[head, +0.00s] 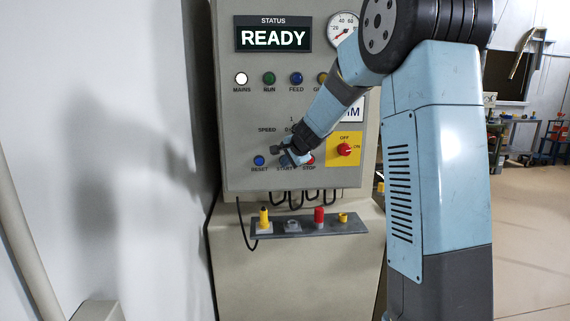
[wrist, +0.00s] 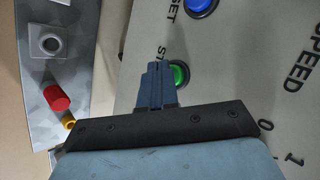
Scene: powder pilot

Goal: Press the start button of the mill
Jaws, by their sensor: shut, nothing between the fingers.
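The green start button (wrist: 180,74) is on the grey mill panel (head: 250,120). In the wrist view it shows just right of my fingers, which cover its left edge. My gripper (wrist: 155,68) is shut and empty, its fingertips close to the button; I cannot tell whether they touch it. In the head view my gripper (head: 286,158) is in front of the START label and hides the button. The status display (head: 273,34) reads READY. The MAINS lamp (head: 241,78) looks white and lit.
The blue reset button (head: 259,161) is left of my gripper, and the red stop button (head: 310,160) is close on its right, partly hidden. A red switch (head: 344,150) on a yellow plate is farther right. A small shelf (head: 265,233) with several coloured parts juts out below.

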